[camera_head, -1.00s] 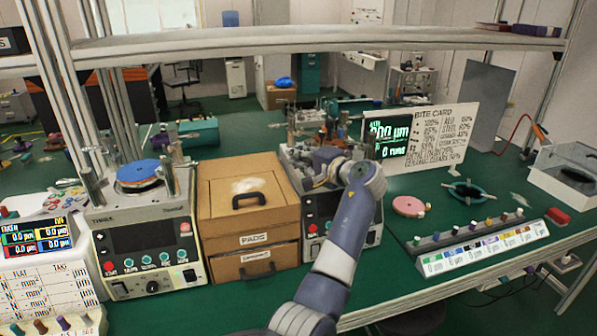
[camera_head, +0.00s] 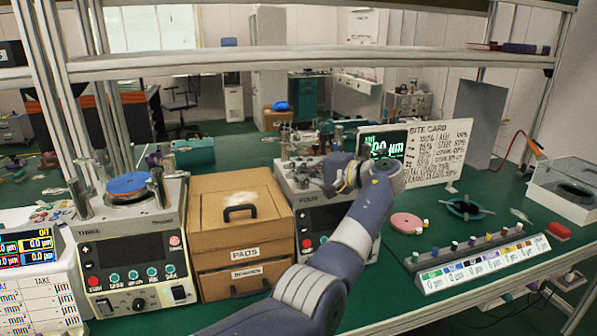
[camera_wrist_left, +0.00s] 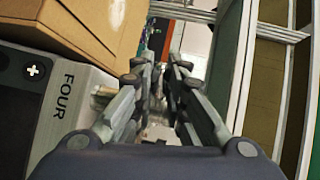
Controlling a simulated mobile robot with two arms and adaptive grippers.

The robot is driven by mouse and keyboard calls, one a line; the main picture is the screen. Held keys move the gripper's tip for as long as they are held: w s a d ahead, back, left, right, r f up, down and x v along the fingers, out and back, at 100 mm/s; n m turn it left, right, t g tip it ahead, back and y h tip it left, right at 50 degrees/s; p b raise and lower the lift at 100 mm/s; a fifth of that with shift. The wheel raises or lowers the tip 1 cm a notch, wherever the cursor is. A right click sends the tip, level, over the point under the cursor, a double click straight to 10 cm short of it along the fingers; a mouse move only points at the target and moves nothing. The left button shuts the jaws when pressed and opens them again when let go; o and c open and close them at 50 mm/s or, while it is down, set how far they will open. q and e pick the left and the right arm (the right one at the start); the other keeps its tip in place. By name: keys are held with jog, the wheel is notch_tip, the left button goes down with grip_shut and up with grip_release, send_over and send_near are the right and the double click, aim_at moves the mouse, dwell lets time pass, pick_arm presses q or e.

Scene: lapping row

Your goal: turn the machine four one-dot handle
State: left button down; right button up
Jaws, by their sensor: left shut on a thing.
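Machine four (camera_head: 335,222), a grey unit with a dark front panel, stands right of the wooden drawer box. Its label side also shows in the wrist view (camera_wrist_left: 62,118). My left gripper (camera_head: 328,172) reaches over its top from the right. In the wrist view the two fingers (camera_wrist_left: 168,75) run nearly parallel, close together. The left gripper is shut on a handle on top of machine four. The handle is mostly hidden by the fingers, and its dot marking cannot be made out. My right gripper is in neither view.
A wooden drawer box (camera_head: 240,210) stands close left of machine four, and machine three (camera_head: 135,252) beyond it. A lit display (camera_head: 385,146) and a printed card (camera_head: 438,155) stand behind my wrist.

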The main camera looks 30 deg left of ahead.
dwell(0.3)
pick_arm(q)
jog(key=c, duration=1.6)
grip_release()
jog(key=shift+w, duration=0.1)
jog(key=d, duration=0.4)
jog(key=d+r, duration=0.1)
jog(key=d, duration=0.3)
jog(key=d+r, duration=0.1)
jog(key=d, duration=0.2)
jog(key=shift+s+d+r, duration=0.1)
jog(key=shift+s+d, duration=0.25)
jog(key=shift+d, duration=0.05)
